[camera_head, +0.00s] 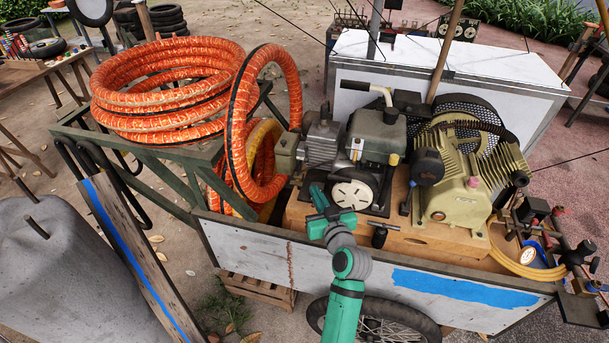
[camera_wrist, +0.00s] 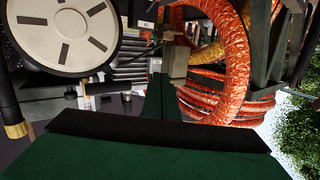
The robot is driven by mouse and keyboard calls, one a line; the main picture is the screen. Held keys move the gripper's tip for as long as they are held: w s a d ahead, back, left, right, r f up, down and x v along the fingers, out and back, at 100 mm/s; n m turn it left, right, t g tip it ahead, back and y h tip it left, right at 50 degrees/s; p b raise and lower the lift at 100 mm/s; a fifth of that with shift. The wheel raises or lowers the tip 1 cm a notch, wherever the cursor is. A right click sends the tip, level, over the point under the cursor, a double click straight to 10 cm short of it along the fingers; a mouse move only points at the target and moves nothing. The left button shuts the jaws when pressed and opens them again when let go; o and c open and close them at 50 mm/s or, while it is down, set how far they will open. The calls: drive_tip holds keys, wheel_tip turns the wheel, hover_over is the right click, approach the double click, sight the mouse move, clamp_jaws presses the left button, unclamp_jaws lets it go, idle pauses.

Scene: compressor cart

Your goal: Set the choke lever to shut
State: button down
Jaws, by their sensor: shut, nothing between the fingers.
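The small engine (camera_head: 381,135) sits on the cart, with a round pale slotted disc (camera_head: 351,194) low on its front. The disc also shows large at the upper left of the wrist view (camera_wrist: 66,35). A small pale lever-like part (camera_head: 356,149) stands on the engine above the disc; I cannot tell whether it is the choke lever or how it is set. My green gripper (camera_head: 317,192) is just left of the disc, in front of the engine's left end. In the wrist view its fingers (camera_wrist: 160,90) are together and empty, pointing toward a grey box.
Orange hose (camera_head: 262,125) loops close to the left of my gripper. The yellow-beige compressor (camera_head: 455,190) stands right of the engine. A black T-shaped handle (camera_head: 380,233) sticks up beside my forearm. The cart's white side panel (camera_head: 250,255) runs below my arm.

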drive_tip(key=w+a+f+n+g+h, duration=0.2)
drive_tip(key=a+f+n+g+h, duration=0.1)
drive_tip(key=a+f+n+h, duration=0.4)
drive_tip(key=s+a+r+n+t+h, duration=0.4)
drive_tip(key=a+r+n+h, duration=0.15)
drive_tip(key=a+r, duration=0.2)
drive_tip(key=w+d+r, duration=0.2)
drive_tip(key=w+d, duration=0.7)
drive_tip(key=w, duration=0.1)
drive_tip(key=shift+d, duration=0.15)
drive_tip(key=shift+w+r+y, duration=0.1)
drive_tip(key=shift+w+y, duration=0.15)
